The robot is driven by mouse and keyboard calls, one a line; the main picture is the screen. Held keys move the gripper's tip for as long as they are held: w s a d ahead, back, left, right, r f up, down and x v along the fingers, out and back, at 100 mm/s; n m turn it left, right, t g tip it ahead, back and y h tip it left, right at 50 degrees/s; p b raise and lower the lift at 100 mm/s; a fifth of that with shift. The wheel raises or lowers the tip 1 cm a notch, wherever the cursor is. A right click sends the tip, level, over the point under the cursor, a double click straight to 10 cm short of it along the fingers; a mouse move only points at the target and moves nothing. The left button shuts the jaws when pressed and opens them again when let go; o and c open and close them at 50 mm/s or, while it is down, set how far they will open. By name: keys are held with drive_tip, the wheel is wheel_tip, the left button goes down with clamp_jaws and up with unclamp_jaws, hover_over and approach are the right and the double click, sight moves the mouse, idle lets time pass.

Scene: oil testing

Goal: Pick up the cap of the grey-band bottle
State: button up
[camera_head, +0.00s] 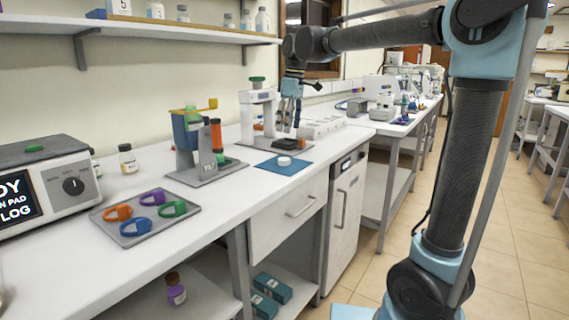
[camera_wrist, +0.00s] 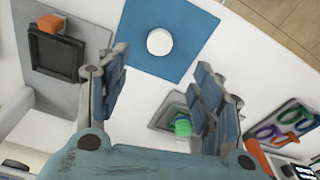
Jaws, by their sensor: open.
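A small white round piece (camera_head: 284,161) lies on the blue mat (camera_head: 270,168); in the wrist view the white piece (camera_wrist: 160,42) sits near the mat's middle. It may be a cap, but I cannot tell from which bottle. A small bottle with a dark cap (camera_head: 127,158) stands at the back of the bench; no grey band can be made out on it. My gripper (camera_head: 291,122) hangs above the bench near the white stand. In the wrist view my gripper (camera_wrist: 165,88) has its fingers spread, with nothing between them.
The white stand (camera_head: 258,112) and the blue-and-orange apparatus (camera_head: 188,140) rise from the bench. A grey tray (camera_head: 112,222) holds several coloured rings. A boxy device (camera_head: 50,190) stands at left. Several bottles stand on the wall shelf (camera_head: 150,30). The bench front is mostly clear.

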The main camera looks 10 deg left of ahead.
sight(284, 159)
drive_tip(key=f, duration=0.4)
drive_tip(key=a+f, duration=0.1)
drive_tip(key=f, duration=0.7)
drive_tip(key=shift+w+a+f, duration=0.1)
drive_tip(key=shift+w+a, duration=0.15)
drive_tip(key=shift+a, duration=0.05)
drive_tip(key=c, duration=0.9)
drive_tip(key=shift+o, duration=0.2)
